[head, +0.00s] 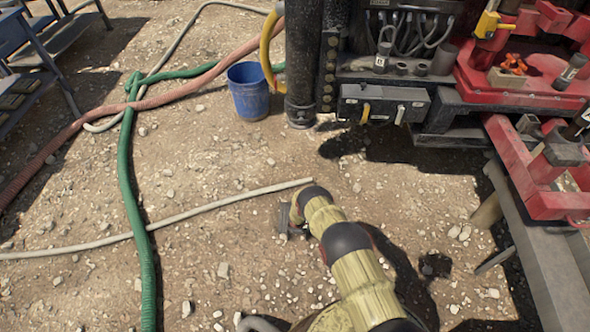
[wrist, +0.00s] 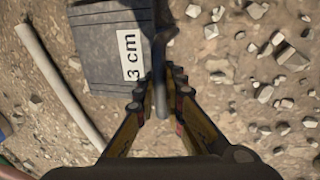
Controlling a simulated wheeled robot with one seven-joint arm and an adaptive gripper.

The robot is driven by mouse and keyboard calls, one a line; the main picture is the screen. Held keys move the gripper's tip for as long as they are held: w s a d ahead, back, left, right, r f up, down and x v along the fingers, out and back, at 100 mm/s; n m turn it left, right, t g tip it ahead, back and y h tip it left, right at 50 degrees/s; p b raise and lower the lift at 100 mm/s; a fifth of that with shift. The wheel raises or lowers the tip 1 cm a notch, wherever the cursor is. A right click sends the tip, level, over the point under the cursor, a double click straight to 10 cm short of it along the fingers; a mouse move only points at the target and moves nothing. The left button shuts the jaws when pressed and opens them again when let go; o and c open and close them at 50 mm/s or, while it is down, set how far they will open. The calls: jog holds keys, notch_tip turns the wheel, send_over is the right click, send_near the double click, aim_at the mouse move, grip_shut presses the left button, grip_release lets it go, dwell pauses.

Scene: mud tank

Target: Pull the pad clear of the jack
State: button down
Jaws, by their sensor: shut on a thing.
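The pad (wrist: 105,60) is a flat dark grey block with a white label reading "3 cm", at the upper left of the wrist view. A thin dark handle (wrist: 160,50) runs beside its right edge. My gripper (wrist: 160,88) is shut on this handle, one finger on each side. In the head view my arm hides most of the pad; a dark grey edge (head: 283,222) shows beside my wrist. A thick black upright column (head: 302,65), which looks like the jack, stands behind, with bare gravel between. I cannot tell whether the pad touches the ground.
A pale hose (head: 170,219) lies on the ground left of my wrist. A green hose (head: 128,190) and a reddish hose (head: 60,140) lie farther left. A blue bucket (head: 248,91) stands by the column. Red machinery (head: 530,60) and a step (head: 545,260) are right.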

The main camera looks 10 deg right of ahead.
jog(key=shift+s+d+f, duration=0.1)
jog(key=shift+s+d, duration=0.05)
jog(key=shift+s, duration=0.05)
jog(key=c, duration=1.8)
grip_release()
jog(key=shift+w, duration=0.1)
jog(key=o, duration=0.4)
jog(key=p+v, duration=1)
jog(key=p, duration=0.2)
